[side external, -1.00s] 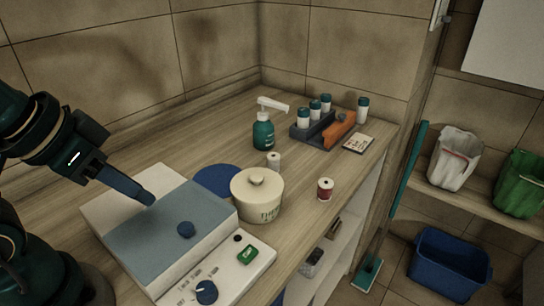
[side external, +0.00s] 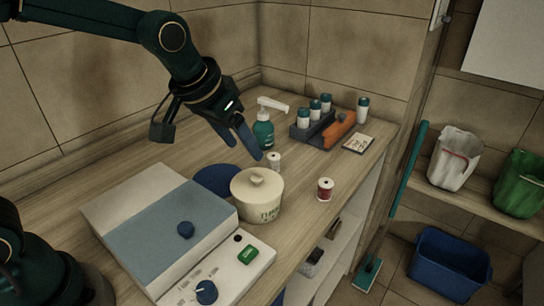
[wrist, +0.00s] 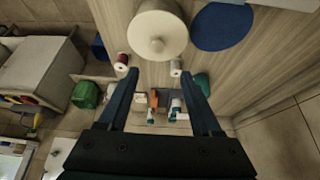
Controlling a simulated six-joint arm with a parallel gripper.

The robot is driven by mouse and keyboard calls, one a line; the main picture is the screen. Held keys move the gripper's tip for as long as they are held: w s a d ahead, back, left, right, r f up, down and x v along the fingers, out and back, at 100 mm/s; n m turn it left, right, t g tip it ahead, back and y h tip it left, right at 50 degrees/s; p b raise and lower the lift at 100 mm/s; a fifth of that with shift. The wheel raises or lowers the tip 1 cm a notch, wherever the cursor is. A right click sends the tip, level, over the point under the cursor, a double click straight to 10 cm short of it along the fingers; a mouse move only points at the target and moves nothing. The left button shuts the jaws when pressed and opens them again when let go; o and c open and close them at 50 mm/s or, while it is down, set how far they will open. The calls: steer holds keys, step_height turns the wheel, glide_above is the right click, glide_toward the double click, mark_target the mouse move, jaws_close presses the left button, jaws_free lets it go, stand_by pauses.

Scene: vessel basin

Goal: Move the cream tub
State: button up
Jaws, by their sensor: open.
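The cream tub (side external: 257,199) stands upright on the wooden counter, with a round knobbed lid and green lettering on its side. In the wrist view the tub (wrist: 157,30) shows from above, beyond my fingertips. My gripper (side external: 248,150) is open and empty, in the air above and behind the tub. In the wrist view the gripper (wrist: 165,82) has its two fingers spread apart, with nothing between them touching. A dark blue round mat (side external: 214,180) lies flat just left of the tub, partly hidden by it.
A white and blue-grey device (side external: 165,225) with knobs and a green button stands left of the tub. A teal pump bottle (side external: 263,131), a small white spool (side external: 273,160) and a red-labelled spool (side external: 325,189) are nearby. A rack (side external: 313,128) with capped vials stands behind.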

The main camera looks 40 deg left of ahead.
mark_target(253, 179)
steer(key=shift+w+d+f+g, duration=0.1)
steer(key=shift+d+f+g, duration=0.1)
steer(key=shift+f, duration=0.45)
steer(key=shift+w+d+f+g, duration=0.1)
steer(key=shift+f+g, duration=0.1)
steer(key=shift+f, duration=0.4)
steer(key=shift+s+f, duration=0.1)
steer(key=shift+f, duration=0.35)
steer(key=shift+x, duration=2.55)
steer(key=shift+s, duration=0.1)
jaws_close()
steer(key=shift+s+f, duration=0.15)
